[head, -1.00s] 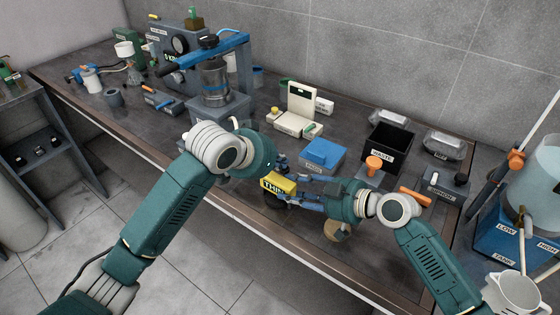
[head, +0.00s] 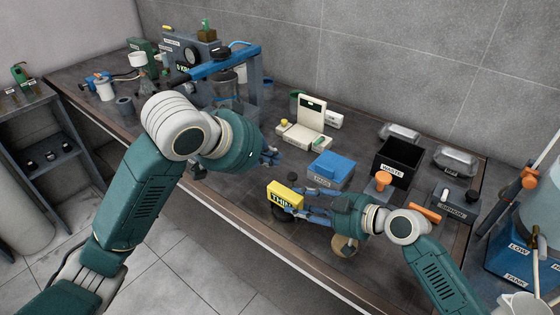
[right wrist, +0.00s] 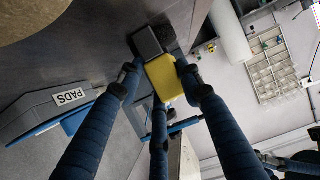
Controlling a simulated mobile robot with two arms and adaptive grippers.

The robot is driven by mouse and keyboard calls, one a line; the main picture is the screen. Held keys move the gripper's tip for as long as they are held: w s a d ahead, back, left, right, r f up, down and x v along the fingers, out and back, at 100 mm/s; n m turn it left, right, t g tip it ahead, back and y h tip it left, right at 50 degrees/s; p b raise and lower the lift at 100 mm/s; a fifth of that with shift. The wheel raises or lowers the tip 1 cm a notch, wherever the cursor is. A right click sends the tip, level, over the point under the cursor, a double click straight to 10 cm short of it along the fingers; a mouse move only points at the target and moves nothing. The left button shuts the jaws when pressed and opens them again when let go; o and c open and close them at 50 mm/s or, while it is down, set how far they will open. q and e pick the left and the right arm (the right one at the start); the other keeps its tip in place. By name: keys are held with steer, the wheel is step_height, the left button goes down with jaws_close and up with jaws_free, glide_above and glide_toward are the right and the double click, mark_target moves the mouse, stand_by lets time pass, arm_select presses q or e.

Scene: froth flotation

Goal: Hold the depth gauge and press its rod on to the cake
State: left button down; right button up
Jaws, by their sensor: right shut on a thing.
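The yellow depth gauge (head: 286,196), marked "THI…", is in my right gripper (head: 290,205) above the front of the table. It also shows in the right wrist view (right wrist: 165,80), between the fingers of the right gripper (right wrist: 157,78), with a dark grey block at its end. My left gripper (head: 271,155) is up and left of the gauge, apart from it. Its fingers are mostly hidden behind its own wrist. A round tan thing (head: 345,246) lies under my right wrist, partly covered; I cannot tell if it is the cake.
The blue-topped PADS box (head: 330,168) stands behind the gauge. A black WASTE bin (head: 397,162), orange knob (head: 381,182) and grey lidded tins (head: 456,160) are to the right. A cream open-lidded instrument (head: 307,134) and blue-framed apparatus (head: 232,62) stand farther back.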

arm_select(q)
steer(key=shift+s+a+r, duration=0.15)
steer(key=shift+s+r, duration=0.1)
steer(key=shift+r, duration=0.1)
stand_by(0.7)
arm_select(e)
steer(key=o, duration=1.3)
steer(key=shift+d, duration=0.1)
steer(key=v, duration=1.1)
steer(key=shift+s+d+r, duration=0.2)
steer(key=shift+d, duration=0.15)
steer(key=shift+f, duration=0.1)
